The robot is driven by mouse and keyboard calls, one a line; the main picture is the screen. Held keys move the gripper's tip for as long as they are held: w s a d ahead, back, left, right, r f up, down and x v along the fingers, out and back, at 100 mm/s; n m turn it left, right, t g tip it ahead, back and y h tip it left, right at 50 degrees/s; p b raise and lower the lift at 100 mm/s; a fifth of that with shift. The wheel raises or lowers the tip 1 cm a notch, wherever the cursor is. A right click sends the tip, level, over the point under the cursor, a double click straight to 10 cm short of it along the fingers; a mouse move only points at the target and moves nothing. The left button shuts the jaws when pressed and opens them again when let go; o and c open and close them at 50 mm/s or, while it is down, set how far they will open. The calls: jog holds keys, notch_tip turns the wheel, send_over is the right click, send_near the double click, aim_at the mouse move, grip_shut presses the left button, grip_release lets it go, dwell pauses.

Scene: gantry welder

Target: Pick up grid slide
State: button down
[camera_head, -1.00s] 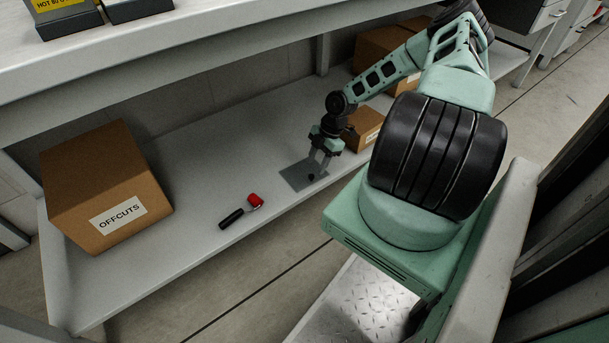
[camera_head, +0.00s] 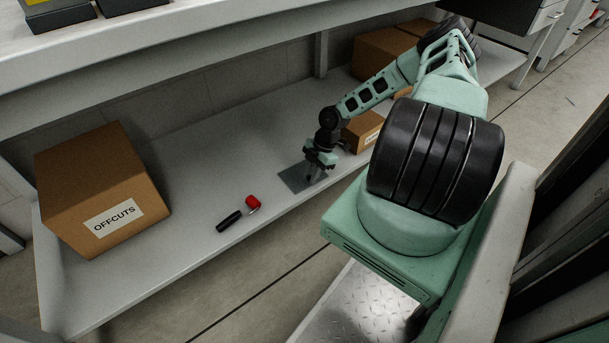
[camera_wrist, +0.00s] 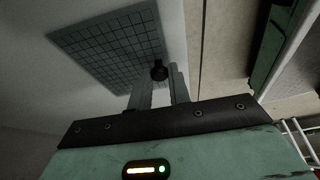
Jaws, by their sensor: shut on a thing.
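The grid slide (camera_head: 293,180) is a flat grey plate on the lower shelf. In the wrist view its face (camera_wrist: 112,46) shows a dark square grid, with a black knob (camera_wrist: 159,71) near one edge. My gripper (camera_head: 312,177) reaches down over the plate's right part. In the wrist view my gripper (camera_wrist: 160,80) has its two fingers at the black knob, shut on it. The fingers partly hide the knob and the near edge of the plate. The plate looks flat on the shelf; I cannot tell any gap beneath it.
An OFFCUTS box (camera_head: 101,190) stands on the shelf (camera_head: 190,172) at left. A roller with a red head (camera_head: 253,202) and black handle lies left of the plate. A smaller box (camera_head: 362,131) is close behind my gripper. The upper bench (camera_head: 200,50) overhangs the shelf.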

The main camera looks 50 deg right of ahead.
notch_tip(320, 180, up, 10)
jog(key=p, duration=0.4)
